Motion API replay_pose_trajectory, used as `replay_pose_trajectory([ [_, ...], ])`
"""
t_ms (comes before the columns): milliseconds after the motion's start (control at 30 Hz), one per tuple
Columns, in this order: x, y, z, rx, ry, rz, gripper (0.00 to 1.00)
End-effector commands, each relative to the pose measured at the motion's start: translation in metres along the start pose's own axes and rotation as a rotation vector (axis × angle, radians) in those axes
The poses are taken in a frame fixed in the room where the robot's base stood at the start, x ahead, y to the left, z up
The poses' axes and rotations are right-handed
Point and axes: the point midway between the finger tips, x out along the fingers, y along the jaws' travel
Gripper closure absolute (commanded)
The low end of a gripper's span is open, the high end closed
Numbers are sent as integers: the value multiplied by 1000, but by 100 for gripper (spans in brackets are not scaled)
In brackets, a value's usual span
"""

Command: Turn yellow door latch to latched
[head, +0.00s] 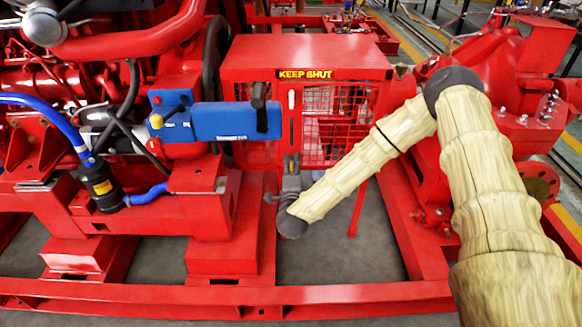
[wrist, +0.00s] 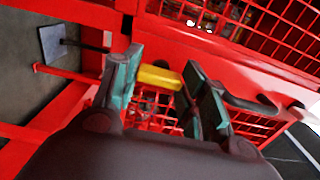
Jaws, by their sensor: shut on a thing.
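The yellow latch (wrist: 158,77) is a short yellow bar in front of the red mesh door (wrist: 215,45) in the wrist view. My gripper (wrist: 163,72) has its green-padded fingers on either side of the latch and is shut on it. The latch is hidden there behind my gripper and wrist.
A blue panel (head: 220,121) juts out left of the cage, with a black handle (head: 259,96) at its right end. Red engine parts (head: 90,55) fill the left. A red base rail (head: 230,297) runs along the front. Bare grey floor (head: 335,255) shows below the cage.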

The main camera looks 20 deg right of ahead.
Motion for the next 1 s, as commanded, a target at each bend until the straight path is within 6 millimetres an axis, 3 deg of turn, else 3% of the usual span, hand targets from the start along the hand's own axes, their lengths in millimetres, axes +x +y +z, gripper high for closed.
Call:
replay_pose_trajectory([
  [433,0,1,-1,9,1,1,81],
  [467,0,1,-1,9,1,1,54],
  [567,0,1,0,9,1,1,36],
  [1000,-7,1,1,8,-2,2,36],
])
